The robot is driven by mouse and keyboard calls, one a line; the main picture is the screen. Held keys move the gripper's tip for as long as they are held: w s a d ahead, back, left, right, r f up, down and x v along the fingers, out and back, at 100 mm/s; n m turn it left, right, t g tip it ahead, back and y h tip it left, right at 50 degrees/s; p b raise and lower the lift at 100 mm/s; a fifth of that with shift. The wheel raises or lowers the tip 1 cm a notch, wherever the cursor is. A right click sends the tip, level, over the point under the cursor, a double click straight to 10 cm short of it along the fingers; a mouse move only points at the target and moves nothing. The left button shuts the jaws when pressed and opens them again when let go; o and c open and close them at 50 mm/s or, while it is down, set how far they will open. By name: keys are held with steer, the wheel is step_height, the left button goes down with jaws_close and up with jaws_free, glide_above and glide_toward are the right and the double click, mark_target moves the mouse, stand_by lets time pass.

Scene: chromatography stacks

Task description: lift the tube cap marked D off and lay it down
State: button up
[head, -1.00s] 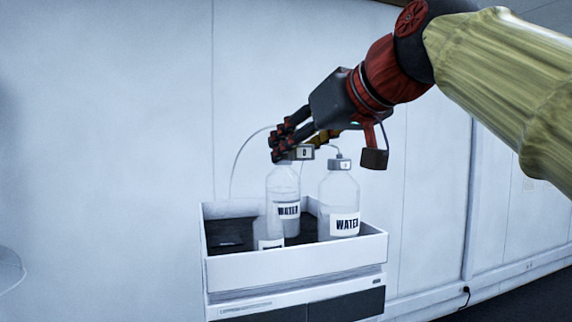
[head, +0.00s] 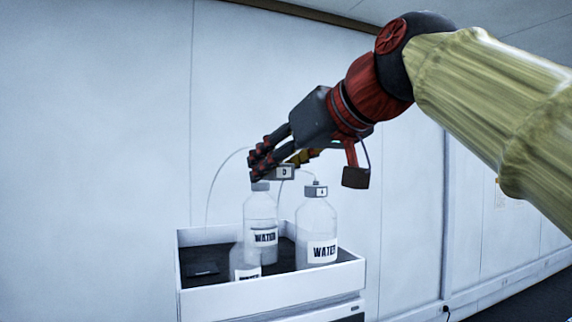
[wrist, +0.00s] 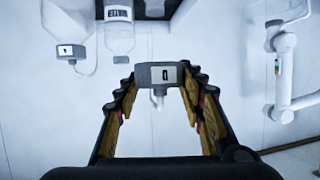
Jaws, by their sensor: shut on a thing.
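The grey tube cap marked D (head: 285,172) is between the fingers of my gripper (head: 262,166), which is shut on it. The cap is a little above and to the right of the open-looking grey neck of a clear WATER bottle (head: 261,212). In the wrist view the cap (wrist: 158,75) sits between the fingertips, its D label facing the camera, with a short white stub pointing from it. A thin tube arcs behind the gripper; where it joins the cap is hidden.
A second WATER bottle (head: 316,228) stands to the right with its own marked cap (head: 315,191) and tube on. A smaller labelled bottle (head: 245,262) stands in front. All stand in a white-walled tray (head: 270,297) with a dark floor. The tray's left part looks mostly clear.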

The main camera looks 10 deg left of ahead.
steer(key=shift+r+p, duration=1.8)
steer(key=shift+r, duration=0.2)
